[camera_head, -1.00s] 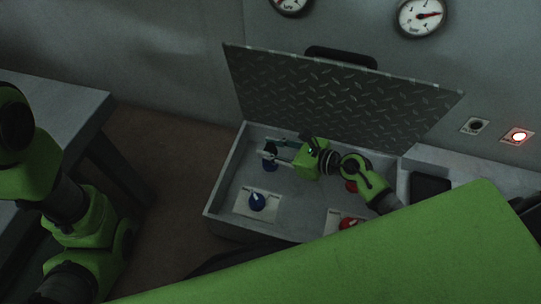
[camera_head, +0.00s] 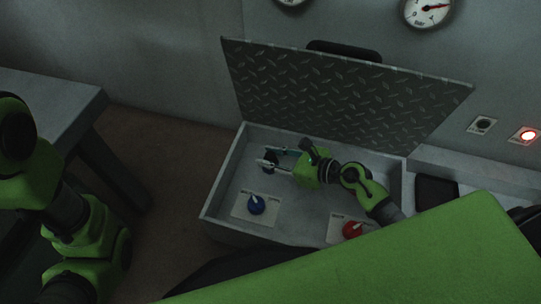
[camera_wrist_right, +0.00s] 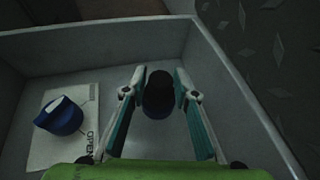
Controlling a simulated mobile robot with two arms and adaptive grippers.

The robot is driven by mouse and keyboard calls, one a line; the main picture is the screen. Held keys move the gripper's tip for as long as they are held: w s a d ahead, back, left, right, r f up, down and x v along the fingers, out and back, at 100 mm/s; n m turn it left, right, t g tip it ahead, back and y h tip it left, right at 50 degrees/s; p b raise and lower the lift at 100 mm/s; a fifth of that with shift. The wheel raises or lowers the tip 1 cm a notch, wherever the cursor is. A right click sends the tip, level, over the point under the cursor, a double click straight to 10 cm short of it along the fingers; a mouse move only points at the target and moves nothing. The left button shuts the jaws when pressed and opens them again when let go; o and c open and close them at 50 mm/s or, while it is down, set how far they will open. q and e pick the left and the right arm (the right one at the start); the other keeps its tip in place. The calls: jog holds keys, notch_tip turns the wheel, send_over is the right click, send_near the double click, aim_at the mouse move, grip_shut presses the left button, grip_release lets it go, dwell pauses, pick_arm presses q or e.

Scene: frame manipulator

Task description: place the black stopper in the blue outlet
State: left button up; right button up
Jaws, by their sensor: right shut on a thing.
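My right gripper (camera_head: 269,157) reaches into the open grey box from the right. Its fingers are closed on the sides of the black stopper (camera_head: 271,162), near the box's left side. In the right wrist view the stopper (camera_wrist_right: 158,80) stands upright between the two fingertips (camera_wrist_right: 157,92). A dark bluish part, likely the blue outlet (camera_wrist_right: 158,106), shows directly at its lower end. I cannot tell whether the stopper is fully seated there. My left arm shows at the left; its gripper is not in view.
A blue knob (camera_head: 256,205) on a white plate sits at the box's front left, and a red knob (camera_head: 351,230) sits farther right. The raised treadplate lid (camera_head: 340,100) stands behind my right gripper. The box walls (camera_head: 228,170) surround the work area.

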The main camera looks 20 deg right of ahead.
jog(key=o, duration=1)
jog(key=shift+r, duration=0.3)
jog(key=shift+r+p, duration=0.5)
jog(key=shift+p, duration=0.1)
jog(key=p+v, duration=0.3)
jog(key=v, duration=0.9)
jog(key=shift+f+p, duration=0.15)
jog(key=shift+p, duration=0.25)
